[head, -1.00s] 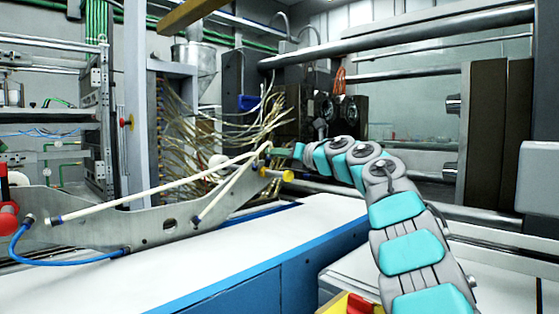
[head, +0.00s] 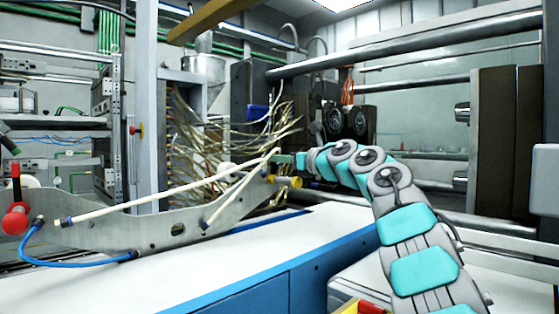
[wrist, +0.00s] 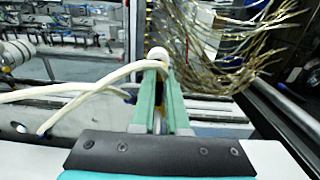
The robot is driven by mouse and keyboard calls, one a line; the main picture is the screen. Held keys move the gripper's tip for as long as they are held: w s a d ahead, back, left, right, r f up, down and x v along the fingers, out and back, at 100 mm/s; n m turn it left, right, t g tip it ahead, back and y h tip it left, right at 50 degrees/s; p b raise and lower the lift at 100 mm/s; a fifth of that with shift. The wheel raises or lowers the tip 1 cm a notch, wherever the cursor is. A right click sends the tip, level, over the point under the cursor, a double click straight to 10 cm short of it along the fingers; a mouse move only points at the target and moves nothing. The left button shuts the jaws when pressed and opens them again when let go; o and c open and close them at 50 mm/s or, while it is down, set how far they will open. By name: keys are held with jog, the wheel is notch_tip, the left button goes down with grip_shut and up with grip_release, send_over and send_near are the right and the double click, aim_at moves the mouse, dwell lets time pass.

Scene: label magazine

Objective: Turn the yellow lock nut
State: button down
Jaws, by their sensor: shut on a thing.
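A yellow cylindrical piece (head: 294,181), which looks like the lock nut, sits at the right end of a grey metal bracket (head: 150,229). My gripper (head: 287,159) reaches in from the right, just above the yellow piece at the bracket's end. In the wrist view, the green fingers of my gripper (wrist: 157,75) are closed around a narrow part I cannot identify. A pale rounded end (wrist: 158,54) shows at the fingertips.
White hoses (head: 170,193) run along the bracket to near the fingertips. A bundle of thin wires (head: 225,130) hangs behind. A red knob (head: 15,218) and blue hose (head: 75,262) are at the left. A white-topped bench (head: 240,258) lies below, its top mostly clear.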

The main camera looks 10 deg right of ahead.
jog(key=shift+f, duration=0.1)
jog(key=c, duration=0.9)
grip_release()
jog(key=b+v, duration=0.4)
jog(key=v, duration=0.2)
jog(key=shift+s+d, duration=0.15)
jog(key=shift+d, duration=0.05)
jog(key=shift+s+d, duration=0.3)
jog(key=shift+s, duration=0.3)
